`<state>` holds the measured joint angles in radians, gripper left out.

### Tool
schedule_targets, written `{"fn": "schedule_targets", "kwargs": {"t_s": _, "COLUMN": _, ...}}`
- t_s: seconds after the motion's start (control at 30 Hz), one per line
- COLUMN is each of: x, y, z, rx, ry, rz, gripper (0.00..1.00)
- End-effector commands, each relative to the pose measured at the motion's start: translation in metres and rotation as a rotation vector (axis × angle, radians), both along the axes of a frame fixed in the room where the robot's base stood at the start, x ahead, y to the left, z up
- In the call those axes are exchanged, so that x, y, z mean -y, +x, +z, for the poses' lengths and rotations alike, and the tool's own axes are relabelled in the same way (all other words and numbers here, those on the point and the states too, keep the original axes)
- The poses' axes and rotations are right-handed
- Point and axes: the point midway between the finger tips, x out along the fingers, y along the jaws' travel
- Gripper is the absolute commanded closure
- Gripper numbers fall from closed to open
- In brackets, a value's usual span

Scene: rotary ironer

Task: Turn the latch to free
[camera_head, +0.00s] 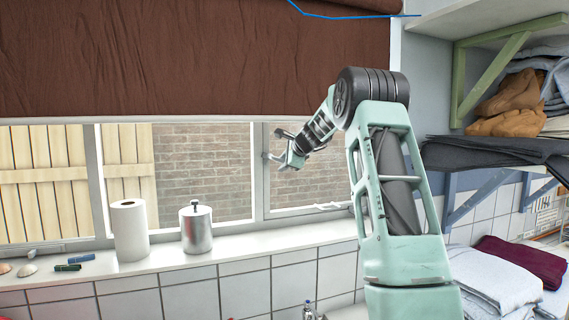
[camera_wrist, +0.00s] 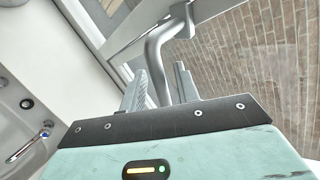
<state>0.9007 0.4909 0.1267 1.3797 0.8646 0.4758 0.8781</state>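The latch is a bent grey metal handle (camera_wrist: 155,52) on the window frame. In the wrist view it curves down from its mount at the upper right and its lower end lies between my fingers. My gripper (camera_wrist: 161,88) is open, with one finger on each side of the handle. The left finger is close beside the handle, and I cannot tell whether it touches. A gap shows between the handle and the right finger. In the head view my gripper (camera_head: 276,161) is at the window's upright frame bar, where the latch is too small to make out clearly.
The windowsill (camera_head: 235,252) below holds a paper roll (camera_head: 129,231), a metal canister (camera_head: 196,230) and small items at left. A brown blind (camera_head: 190,60) hangs above. Shelves with folded cloths (camera_head: 500,150) stand at right. A sink (camera_wrist: 20,125) shows in the wrist view.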

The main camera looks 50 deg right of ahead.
Motion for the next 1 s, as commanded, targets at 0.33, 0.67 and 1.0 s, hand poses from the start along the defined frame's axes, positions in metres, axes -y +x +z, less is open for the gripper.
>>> {"fn": "schedule_targets", "kwargs": {"t_s": 0.33, "x": -0.009, "y": -0.029, "z": 0.016, "rx": 0.002, "ry": -0.005, "rz": -0.003, "gripper": 0.68}}
{"fn": "schedule_targets", "kwargs": {"t_s": 0.67, "x": -0.031, "y": -0.092, "z": 0.056, "rx": 0.002, "ry": -0.003, "rz": -0.002, "gripper": 0.68}}
{"fn": "schedule_targets", "kwargs": {"t_s": 1.0, "x": -0.045, "y": -0.135, "z": 0.086, "rx": 0.0, "ry": -0.002, "rz": -0.001, "gripper": 0.68}}
